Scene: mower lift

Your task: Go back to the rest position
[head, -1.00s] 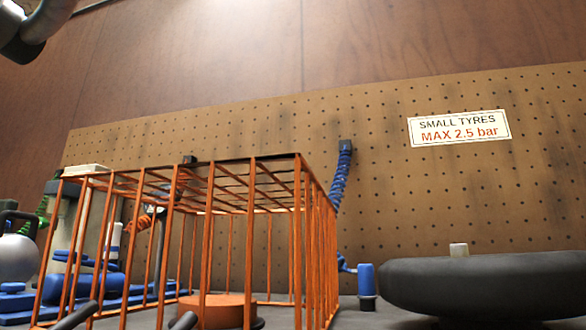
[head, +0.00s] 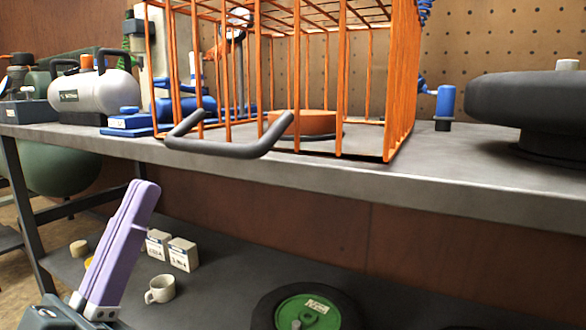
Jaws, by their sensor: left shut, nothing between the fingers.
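My left gripper (head: 146,188) is at the lower left, in front of the bench. Its two lavender fingers are pressed together, pointing up and slightly right, with nothing between them. It is below the bench top and touches nothing that I can see. My right gripper is out of view.
An orange wire cage (head: 400,90) with a dark handle (head: 235,150) stands on the grey bench (head: 480,185), around an orange disc. The lower shelf (head: 215,292) holds a mug (head: 160,289), small boxes and a green-hubbed wheel (head: 308,312).

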